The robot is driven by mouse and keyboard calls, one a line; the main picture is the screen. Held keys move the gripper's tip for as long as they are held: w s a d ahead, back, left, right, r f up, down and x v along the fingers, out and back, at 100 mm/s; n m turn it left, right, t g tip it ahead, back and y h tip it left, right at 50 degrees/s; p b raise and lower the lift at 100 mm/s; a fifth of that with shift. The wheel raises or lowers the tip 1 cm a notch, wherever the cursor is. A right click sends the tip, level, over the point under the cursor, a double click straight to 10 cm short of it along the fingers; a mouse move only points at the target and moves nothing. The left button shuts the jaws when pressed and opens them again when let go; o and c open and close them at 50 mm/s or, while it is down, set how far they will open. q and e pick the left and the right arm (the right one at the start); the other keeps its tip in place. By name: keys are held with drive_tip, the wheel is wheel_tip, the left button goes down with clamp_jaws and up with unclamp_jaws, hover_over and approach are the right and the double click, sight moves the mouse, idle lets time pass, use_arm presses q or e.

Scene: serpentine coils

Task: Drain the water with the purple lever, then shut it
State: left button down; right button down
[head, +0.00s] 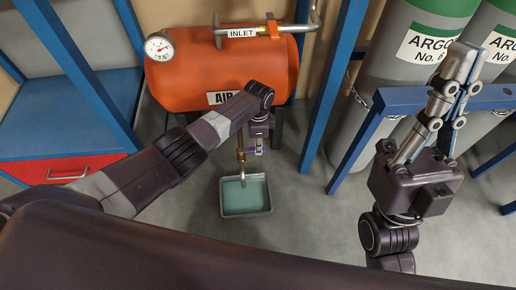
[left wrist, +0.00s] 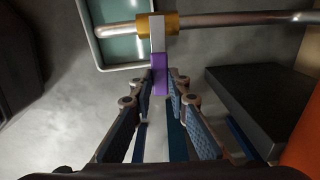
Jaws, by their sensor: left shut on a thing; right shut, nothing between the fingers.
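The purple lever (left wrist: 158,76) sits between the fingertips of my left gripper (left wrist: 161,84), which is shut on it. The lever reaches out from a brass valve (left wrist: 157,25) on a metal pipe and stands across the pipe. In the head view my left gripper (head: 257,147) is below the orange tank, and a bit of purple shows there. The pipe's outlet ends above a grey tray (head: 224,211) holding teal water (head: 246,192). I cannot make out a falling stream. My right gripper (head: 462,65) is shut and empty, pointing up at the right.
The orange air tank (head: 185,85) carries a gauge (head: 158,46) and an inlet pipe. Grey argon cylinders (head: 402,60) stand behind a blue frame (head: 345,160) at the right. A blue bench with a red drawer (head: 65,171) is at the left. Floor around the tray is clear.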

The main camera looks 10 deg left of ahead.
use_arm(q)
drive_tip(key=shift+w+a+n, duration=0.15)
drive_tip(key=shift+n, duration=0.15)
idle(0.4)
drive_tip(key=c, duration=1.8)
unclamp_jaws()
drive_tip(key=shift+c, duration=0.2)
drive_tip(key=shift+r, duration=0.1)
wheel_tip(320, 180, up, 12)
